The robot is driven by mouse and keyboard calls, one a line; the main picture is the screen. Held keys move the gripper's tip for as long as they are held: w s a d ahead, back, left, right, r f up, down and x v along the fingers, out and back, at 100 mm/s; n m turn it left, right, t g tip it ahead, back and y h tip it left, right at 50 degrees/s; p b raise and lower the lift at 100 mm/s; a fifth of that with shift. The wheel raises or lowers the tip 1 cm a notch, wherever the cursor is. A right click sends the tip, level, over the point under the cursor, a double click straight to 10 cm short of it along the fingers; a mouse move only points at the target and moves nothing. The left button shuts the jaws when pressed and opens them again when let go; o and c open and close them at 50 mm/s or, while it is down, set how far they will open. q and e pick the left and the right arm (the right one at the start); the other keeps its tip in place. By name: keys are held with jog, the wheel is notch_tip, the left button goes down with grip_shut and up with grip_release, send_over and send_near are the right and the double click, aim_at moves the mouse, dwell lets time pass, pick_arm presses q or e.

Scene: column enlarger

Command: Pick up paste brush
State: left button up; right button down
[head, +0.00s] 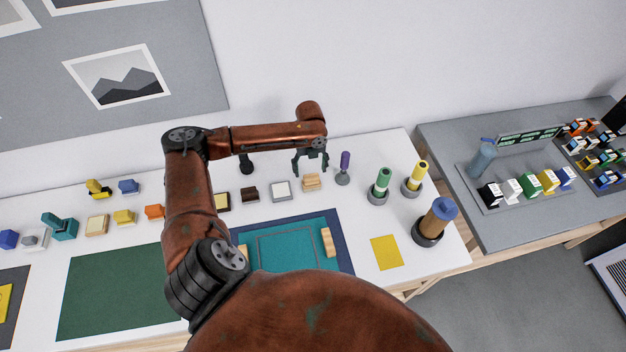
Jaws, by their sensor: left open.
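My left gripper (310,170) is open, pointing down over the back part of the white table (350,222). A small light wooden piece (312,183) sits just below its fingertips; I cannot tell whether they touch. Several upright handled items stand to its right: a slim purple one (345,161) in a grey base, a green one (382,181), a yellow one (416,176) and a larger tan one with a blue top (437,218). I cannot tell for sure which thing is the paste brush. My right gripper is not in view.
A teal mat (286,246) with wooden strips and a yellow sheet (386,252) lie in front. A grey-framed pad (281,191) and a dark block (250,194) stand left of the gripper. A grey side table (520,229) holds bottles and boxes. My arm hides part of the table.

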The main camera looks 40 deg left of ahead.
aim_at(311, 176)
pick_arm(q)
jog(key=f, duration=0.1)
jog(key=f+p, duration=0.1)
jog(key=f, duration=0.1)
jog(key=shift+w+d+f, duration=0.1)
jog(key=shift+d+f, duration=0.05)
jog(key=shift+d, duration=0.05)
notch_tip(311, 176, down, 2)
jog(key=shift+a+f, duration=0.1)
jog(key=shift+a, duration=0.05)
jog(key=shift+c, duration=1.3)
jog(key=c, duration=1.1)
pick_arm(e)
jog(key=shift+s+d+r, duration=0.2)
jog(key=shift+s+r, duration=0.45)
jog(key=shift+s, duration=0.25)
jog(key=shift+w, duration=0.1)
